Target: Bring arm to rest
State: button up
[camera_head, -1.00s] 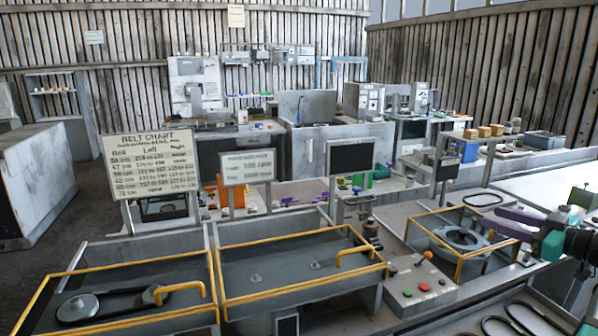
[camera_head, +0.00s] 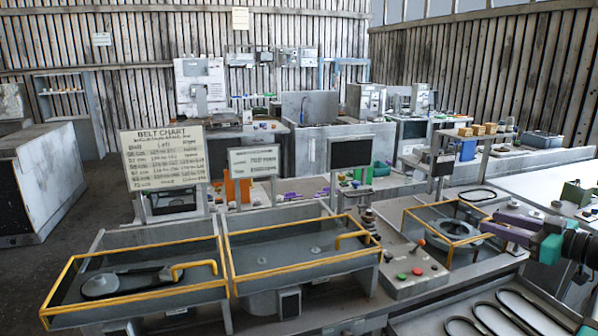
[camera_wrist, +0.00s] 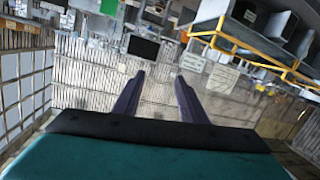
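My gripper (camera_head: 505,228) is at the right edge in the head view, with purple fingers pointing left and a teal body behind them. The fingers are apart and nothing shows between them. In the wrist view the two purple fingers (camera_wrist: 158,95) stand spread with a clear gap, and the room appears tilted beyond them. In the head view the fingers overlap the right side of the yellow-framed housing bay (camera_head: 447,235); I cannot tell how far above it they are.
Two yellow-railed bays (camera_head: 140,290) (camera_head: 295,262) stand at the front left. A button panel (camera_head: 415,272) with a red-topped lever sits left of my gripper. Dark belts (camera_head: 500,312) lie at the lower right. A belt chart sign (camera_head: 165,158) stands at the left.

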jog(key=w+a+f+m+g, duration=0.25)
jog(key=a+f, duration=0.35)
jog(key=f, duration=0.5)
jog(key=w+a+f+m+g, duration=0.1)
jog(key=w+a+f+g, duration=0.2)
jog(key=a+f, duration=0.5)
jog(key=s+a+f+m+g+h, duration=0.15)
jog(key=a+f, duration=0.25)
jog(key=f, duration=0.4)
jog(key=s+a+f+g+h, duration=0.1)
jog(key=a+f+g, duration=0.25)
jog(key=f, duration=0.45)
jog(key=s+a+f+m+g+h, duration=0.1)
jog(key=s+a+f, duration=0.1)
jog(key=a+f, duration=0.5)
jog(key=s+a+f+m+g+h, duration=0.1)
jog(key=s+a+f+h, duration=0.1)
jog(key=s+f, duration=0.35)
jog(key=s+a+f+g+h, duration=0.2)
jog(key=s+f, duration=0.1)
jog(key=f, duration=0.6)
jog(key=s+f+g+b, duration=0.5)
jog(key=s+f+b, duration=0.6)
jog(key=s+f, duration=1.3)
jog(key=x, duration=0.3)
jog(key=shift+w+f, duration=0.25)
jog(key=shift+f, duration=0.3)
jog(key=shift+d, duration=0.1)
